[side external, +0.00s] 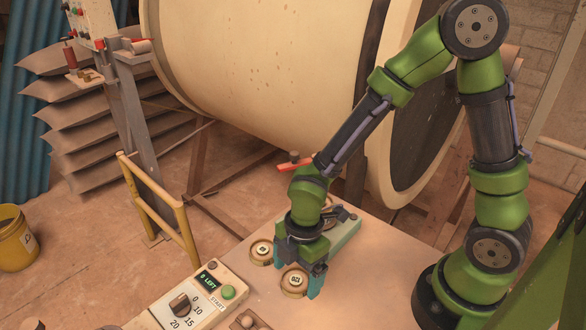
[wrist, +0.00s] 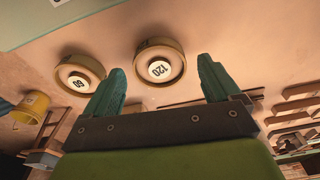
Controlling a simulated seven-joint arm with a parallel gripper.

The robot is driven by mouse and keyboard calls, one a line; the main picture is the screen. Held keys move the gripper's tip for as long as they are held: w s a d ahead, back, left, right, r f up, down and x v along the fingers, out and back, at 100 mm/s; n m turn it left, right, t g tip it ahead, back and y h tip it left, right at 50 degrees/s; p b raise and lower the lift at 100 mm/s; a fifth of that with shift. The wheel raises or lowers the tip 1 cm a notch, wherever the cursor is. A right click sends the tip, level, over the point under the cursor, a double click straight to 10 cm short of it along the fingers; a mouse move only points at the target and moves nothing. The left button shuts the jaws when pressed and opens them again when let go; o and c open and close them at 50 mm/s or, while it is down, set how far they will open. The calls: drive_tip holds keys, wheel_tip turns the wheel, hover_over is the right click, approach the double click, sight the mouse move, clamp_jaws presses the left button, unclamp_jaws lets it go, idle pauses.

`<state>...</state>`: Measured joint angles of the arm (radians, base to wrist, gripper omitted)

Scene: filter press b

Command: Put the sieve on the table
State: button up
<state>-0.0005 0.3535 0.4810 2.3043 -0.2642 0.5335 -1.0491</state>
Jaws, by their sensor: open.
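Two small round tan sieves with brass-coloured rims and white number labels are in view. In the wrist view, one reads 120 (wrist: 160,68) and lies in line with the gap between my fingers; the other reads 60 (wrist: 78,78) and is left of the left finger. In the side view, one sieve (side external: 294,284) is at my fingertips and another (side external: 261,252) is just behind and left. My gripper (side external: 297,277) points down, open, with nothing visibly clamped. The table (side external: 375,270) is a pale surface under them. I cannot tell whether the fingers touch a sieve.
A control box (side external: 190,303) with a dial and green button sits at the front left. A small round-topped item (side external: 246,321) is at the front edge. The table right of the sieves is clear.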

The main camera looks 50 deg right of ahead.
sight(302, 274)
wheel_tip(302, 274, up, 11)
drive_tip(key=d, duration=0.1)
drive_tip(key=s+d+r+m+t, duration=0.4)
drive_tip(key=d+r+m+t, duration=0.3)
drive_tip(key=m, duration=1.4)
drive_tip(key=d+r, duration=0.4)
drive_tip(key=shift+r+y, duration=0.3)
drive_tip(key=shift+r, duration=0.05)
